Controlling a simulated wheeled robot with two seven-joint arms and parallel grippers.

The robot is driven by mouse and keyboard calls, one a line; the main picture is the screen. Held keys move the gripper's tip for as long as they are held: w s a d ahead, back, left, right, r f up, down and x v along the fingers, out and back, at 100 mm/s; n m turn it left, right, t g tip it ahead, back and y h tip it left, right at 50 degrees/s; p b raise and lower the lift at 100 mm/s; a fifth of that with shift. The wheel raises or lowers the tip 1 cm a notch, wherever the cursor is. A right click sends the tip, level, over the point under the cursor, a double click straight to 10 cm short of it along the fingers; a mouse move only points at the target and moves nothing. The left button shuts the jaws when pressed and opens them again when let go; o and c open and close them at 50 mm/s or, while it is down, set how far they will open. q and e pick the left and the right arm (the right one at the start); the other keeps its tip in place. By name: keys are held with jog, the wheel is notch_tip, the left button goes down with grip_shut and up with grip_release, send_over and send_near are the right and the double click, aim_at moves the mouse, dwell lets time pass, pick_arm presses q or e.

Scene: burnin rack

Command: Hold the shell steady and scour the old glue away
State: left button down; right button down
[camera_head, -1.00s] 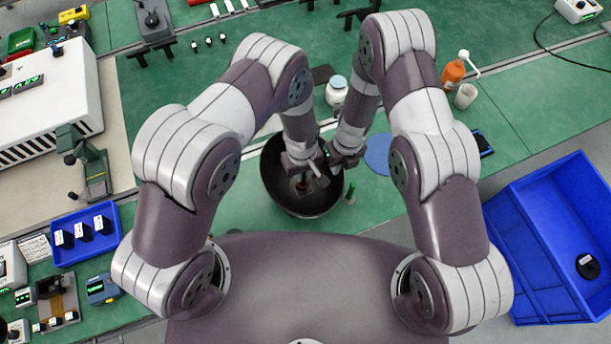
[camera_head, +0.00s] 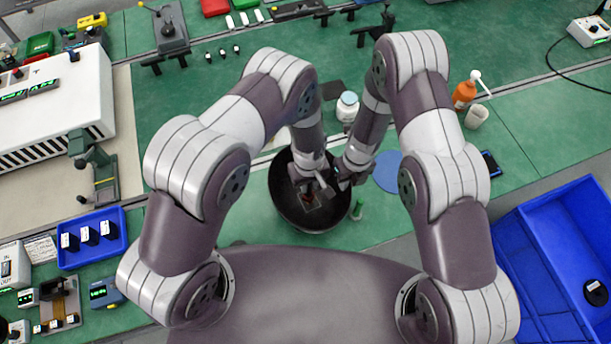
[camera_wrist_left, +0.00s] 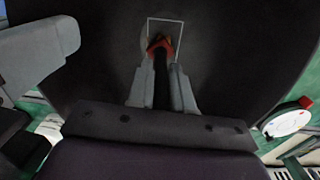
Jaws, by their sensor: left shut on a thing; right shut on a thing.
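The shell (camera_head: 290,212) is a dark round bowl on the green bench, just in front of my body. My left gripper (camera_head: 309,192) reaches down inside it, shut on the black handle (camera_wrist_left: 160,82) of a tool with a red collar (camera_wrist_left: 160,45) and a brownish tip. In the left wrist view the tip is at a white square outline (camera_wrist_left: 166,19) on the shell's inner wall, with a paler patch around it. I cannot tell if it touches. My right gripper (camera_head: 345,178) is shut at the shell's right rim; its fingertips are partly hidden.
A white jar (camera_head: 347,106), blue disc (camera_head: 387,172), orange bottle (camera_head: 464,95) and pale cup (camera_head: 476,117) stand beyond and right of the shell. A blue bin (camera_head: 550,260) is at right, a blue tray (camera_head: 92,239) at left.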

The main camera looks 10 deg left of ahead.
pick_arm(q)
jog(key=shift+s+d, duration=0.35)
jog(key=shift+s, duration=0.25)
jog(key=shift+s+d, duration=0.35)
jog(key=shift+s, duration=0.4)
jog(key=shift+s+a, duration=0.1)
jog(key=shift+a, duration=0.05)
jog(key=shift+w+a, duration=0.55)
jog(key=shift+w, duration=0.35)
jog(key=shift+w+a, duration=0.55)
jog(key=shift+w, duration=0.3)
jog(key=shift+w+a, duration=0.55)
jog(key=shift+w, duration=0.35)
jog(key=shift+s+d, duration=0.55)
jog(key=shift+s, duration=0.35)
jog(key=shift+s+d, duration=0.5)
jog(key=shift+s, duration=0.4)
jog(key=shift+s+d, duration=0.55)
jog(key=shift+s, duration=0.35)
jog(key=shift+r, duration=2.95)
jog(key=shift+r, duration=0.1)
